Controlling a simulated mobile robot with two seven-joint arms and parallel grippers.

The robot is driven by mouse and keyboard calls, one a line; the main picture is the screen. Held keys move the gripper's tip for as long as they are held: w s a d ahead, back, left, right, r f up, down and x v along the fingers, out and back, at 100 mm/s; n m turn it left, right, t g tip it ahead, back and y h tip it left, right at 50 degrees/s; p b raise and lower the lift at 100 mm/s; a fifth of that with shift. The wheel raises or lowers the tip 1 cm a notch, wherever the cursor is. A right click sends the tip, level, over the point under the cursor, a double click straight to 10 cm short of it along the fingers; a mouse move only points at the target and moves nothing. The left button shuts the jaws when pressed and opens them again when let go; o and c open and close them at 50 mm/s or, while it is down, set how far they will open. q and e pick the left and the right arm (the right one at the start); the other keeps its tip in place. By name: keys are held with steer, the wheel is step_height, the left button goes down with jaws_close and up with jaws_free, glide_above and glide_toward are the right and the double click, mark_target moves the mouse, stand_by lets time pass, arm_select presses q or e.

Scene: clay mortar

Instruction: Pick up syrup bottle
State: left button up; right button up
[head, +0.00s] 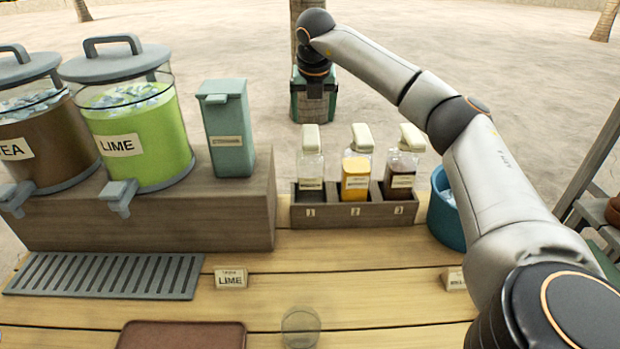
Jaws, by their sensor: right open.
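Three syrup bottles with pale cream pump tops stand upright in a grey-brown rack with slots numbered 1 to 3. The left bottle (310,165) looks clear, the middle bottle (356,168) holds amber liquid, and the right bottle (401,168) holds dark liquid. The rack (333,212) sits at the back of the wooden counter. My right arm reaches in from the lower right and arches over the rack. My right gripper (314,88) points down, appears above and beyond the left bottle, and is open and empty; its fingertips are hard to make out. My left gripper is out of view.
Tea (35,150) and lime (145,150) dispensers and a green-grey canister (229,140) stand on a wooden riser (160,213) at left. A blue tub (443,215) is right of the rack. A glass (300,328) and brown tray (180,335) are in front. Counter before the rack is clear.

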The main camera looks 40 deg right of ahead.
mark_target(310, 128)
steer(key=x, duration=0.3)
steer(key=f, duration=0.2)
steer(key=w+f, duration=0.1)
steer(key=f, duration=0.1)
steer(key=shift+f, duration=0.15)
steer(key=shift+w+d+f, duration=0.15)
steer(key=shift+f, duration=0.3)
jaws_close()
stand_by(0.4)
